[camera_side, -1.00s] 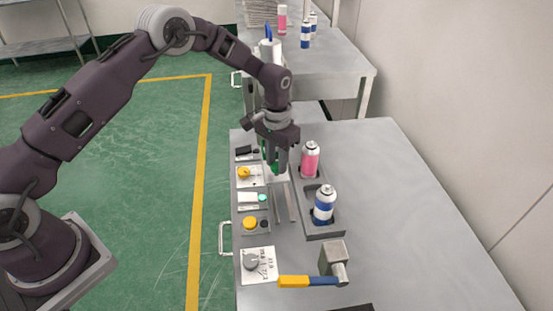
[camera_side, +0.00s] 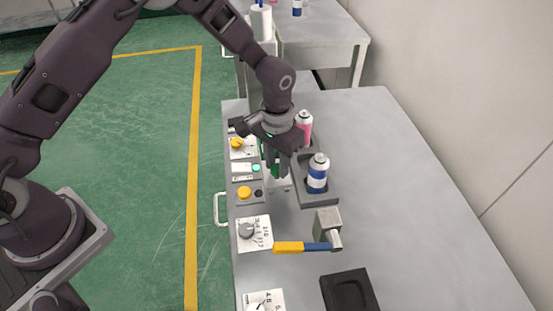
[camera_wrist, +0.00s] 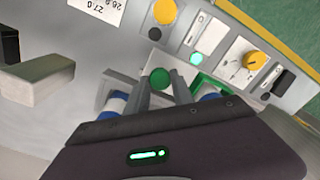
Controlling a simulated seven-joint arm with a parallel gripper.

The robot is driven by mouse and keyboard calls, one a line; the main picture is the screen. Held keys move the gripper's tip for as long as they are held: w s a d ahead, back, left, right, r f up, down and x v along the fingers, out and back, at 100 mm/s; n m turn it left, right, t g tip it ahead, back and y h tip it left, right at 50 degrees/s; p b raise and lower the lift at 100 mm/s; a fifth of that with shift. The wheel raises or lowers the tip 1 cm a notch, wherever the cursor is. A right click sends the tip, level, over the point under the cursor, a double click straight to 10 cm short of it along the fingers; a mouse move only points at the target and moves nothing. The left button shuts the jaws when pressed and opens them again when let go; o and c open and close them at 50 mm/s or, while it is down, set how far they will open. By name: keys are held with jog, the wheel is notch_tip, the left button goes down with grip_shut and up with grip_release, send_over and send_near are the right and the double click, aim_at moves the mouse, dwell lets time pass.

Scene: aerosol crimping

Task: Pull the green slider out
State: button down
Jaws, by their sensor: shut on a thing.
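The green slider shows in the side view as a small green strip (camera_side: 264,152) beside my fingers, partly hidden by the gripper. In the wrist view its round green knob (camera_wrist: 160,78) sits between my fingertips, and another green part (camera_wrist: 200,82) shows to the right. My gripper (camera_side: 275,172) points down over the slide unit, shut on the green slider. The gripper also shows in the wrist view (camera_wrist: 160,88). A pale block is under the fingers near the front end of the rails, which are mostly hidden.
A pink can (camera_side: 305,128) and a blue-white can (camera_side: 318,174) stand in a grey holder (camera_side: 325,195) just right. A yellow button (camera_side: 244,193), green lamp (camera_side: 256,168) and yellow knob (camera_side: 237,143) line the left. A yellow-blue lever (camera_side: 300,247) and dark tray (camera_side: 350,291) lie in front.

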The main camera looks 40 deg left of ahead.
jog(key=shift+s+d, duration=0.2)
jog(key=shift+d, duration=0.1)
jog(key=c, duration=1.1)
grip_release()
jog(key=shift+a, duration=0.1)
notch_tip(320, 180, up, 7)
jog(key=shift+r, duration=0.1)
jog(key=s+a+r+t, duration=0.1)
jog(key=s+a+r, duration=0.3)
jog(key=r, duration=0.5)
jog(key=s+a+r+t, duration=0.25)
jog(key=s+r, duration=0.25)
jog(key=r, duration=0.4)
jog(key=s+a+r+t, duration=0.1)
jog(key=s+a, duration=0.1)
jog(key=s, duration=0.7)
jog(key=s+a+r+n+t, duration=0.1)
jog(key=s+a+r, duration=0.1)
jog(key=s, duration=0.7)
jog(key=shift+a, duration=0.85)
